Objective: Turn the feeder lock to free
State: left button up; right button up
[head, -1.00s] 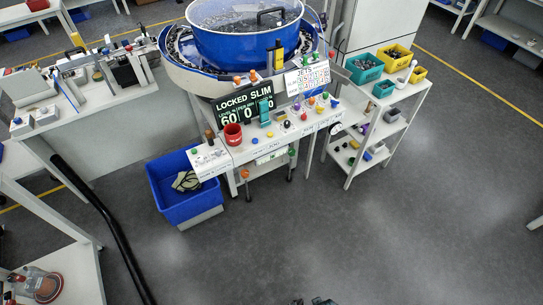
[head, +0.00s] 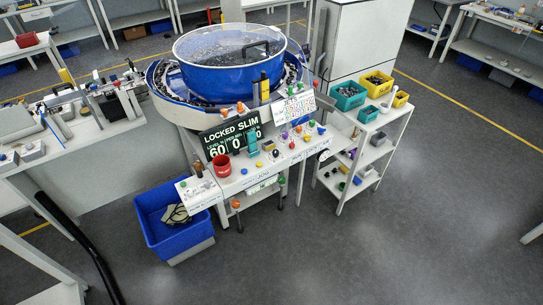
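The feeder is a large blue bowl (head: 228,72) with a clear lid, on a white stand at the upper middle of the head view. Its dark display (head: 231,137) reads "LOCKED SLIM" with "60" and zeros below. A white control panel (head: 262,164) below it carries several small coloured knobs and buttons, a red cup (head: 222,166) and a teal piece (head: 252,144). I cannot tell which control is the feeder lock at this size. Neither of my grippers is in view.
A blue bin (head: 172,229) stands on the floor left of the panel. A white shelf cart (head: 362,150) with teal and yellow bins stands at the right. A workbench (head: 70,150) is at the left. The grey floor in front and to the right is clear.

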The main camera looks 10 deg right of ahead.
aim_at(307, 137)
jog(key=z, duration=0.85)
